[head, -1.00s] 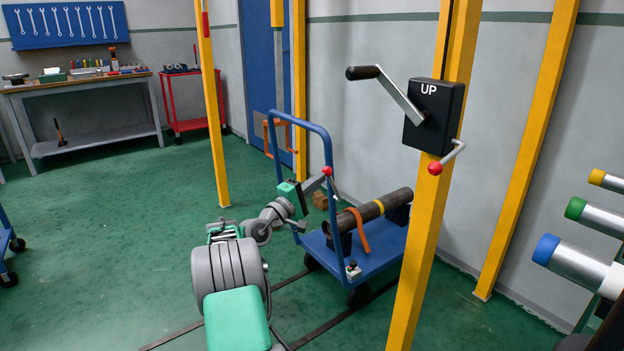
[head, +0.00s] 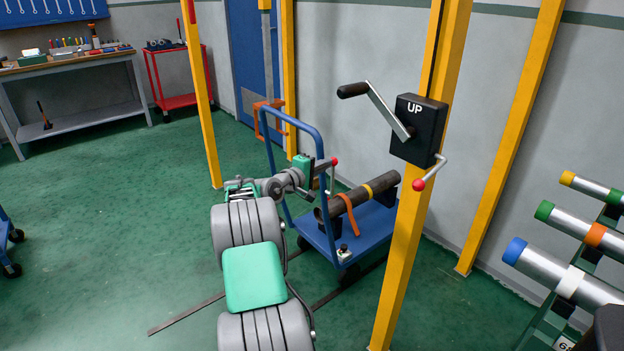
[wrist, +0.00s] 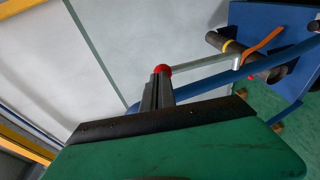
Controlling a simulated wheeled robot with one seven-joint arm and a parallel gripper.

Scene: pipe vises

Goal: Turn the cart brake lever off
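The brake lever (head: 332,181) is a thin metal rod with a red ball knob (head: 334,161), beside the handle of the blue cart (head: 366,233). The rod stands nearly upright in the head view. In the wrist view the red knob (wrist: 163,69) sits right at my fingertips, with the rod (wrist: 200,66) running off to the right. My gripper (head: 326,163) reaches past the cart handle from the left. Its dark fingers (wrist: 158,88) look close together, with the knob at their ends rather than visibly between them. The exact contact is partly hidden.
A dark pipe (head: 365,201) with an orange strap lies on the cart. A yellow post (head: 418,230) with a black UP crank box (head: 418,130) stands to the right. A pipe rack (head: 565,275) is at far right.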

